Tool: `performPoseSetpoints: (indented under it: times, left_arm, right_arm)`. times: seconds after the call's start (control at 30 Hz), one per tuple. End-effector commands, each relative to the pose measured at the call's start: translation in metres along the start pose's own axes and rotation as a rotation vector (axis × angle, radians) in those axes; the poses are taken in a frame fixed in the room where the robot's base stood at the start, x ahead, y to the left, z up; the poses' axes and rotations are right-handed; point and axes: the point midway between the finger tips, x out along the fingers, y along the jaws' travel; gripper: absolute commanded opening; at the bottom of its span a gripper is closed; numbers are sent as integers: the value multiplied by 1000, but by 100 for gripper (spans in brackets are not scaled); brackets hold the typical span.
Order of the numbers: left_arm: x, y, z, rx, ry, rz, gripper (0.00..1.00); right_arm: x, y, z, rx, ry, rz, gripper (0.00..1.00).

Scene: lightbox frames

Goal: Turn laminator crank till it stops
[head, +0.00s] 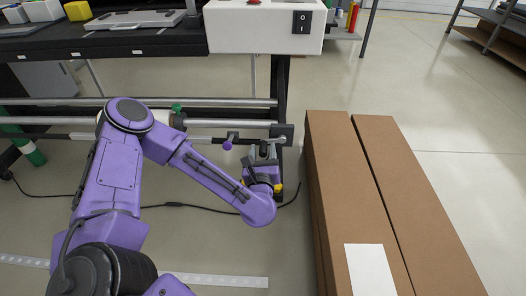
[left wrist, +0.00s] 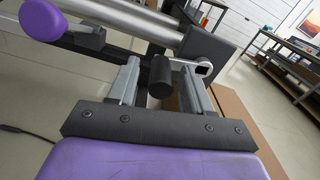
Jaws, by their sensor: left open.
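The laminator's crank has a metal arm (left wrist: 203,67) with a socket-like end beside a dark end plate, and a black cylindrical handle (left wrist: 160,76). In the head view the end plate (head: 283,131) is at the right end of the rollers, and my gripper partly hides the crank. My left gripper (head: 265,152) is at the crank. In the left wrist view, its two grey fingers (left wrist: 160,68) are open, one on each side of the handle, with a gap at the left finger. Contact at the right finger is unclear. My right gripper is not in view.
A purple knob (head: 227,145) on a short lever sits just left of the crank; it also shows in the left wrist view (left wrist: 43,18). Long brown boxes (head: 345,190) stand close on the right. A white switch box (head: 262,30) is above. A cable (head: 190,206) lies on the floor.

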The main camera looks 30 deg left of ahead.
Motion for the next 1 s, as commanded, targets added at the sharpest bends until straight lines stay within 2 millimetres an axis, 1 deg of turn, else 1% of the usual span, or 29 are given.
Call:
performPoseSetpoints:
  times: [0.23, 0.27, 0.3, 0.4, 0.73, 0.87, 1.0]
  left_arm:
    - [1, 0, 0, -1, 1, 0, 50]
    - [1, 0, 0, -1, 1, 0, 43]
    - [1, 0, 0, -1, 1, 0, 30]
    - [1, 0, 0, -1, 1, 0, 0]
    - [1, 0, 2, 27, 1, 0, 0]
    - [1, -1, 7, 80, 0, -1, 0]
    - [1, -2, 13, 175, 0, -1, 0]
  right_arm:
    - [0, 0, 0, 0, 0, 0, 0]
    - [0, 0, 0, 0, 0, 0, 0]
    - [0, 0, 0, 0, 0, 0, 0]
    - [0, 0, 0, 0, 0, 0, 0]
    - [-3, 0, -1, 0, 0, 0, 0]
    - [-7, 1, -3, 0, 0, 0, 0]
    - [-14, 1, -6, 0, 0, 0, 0]
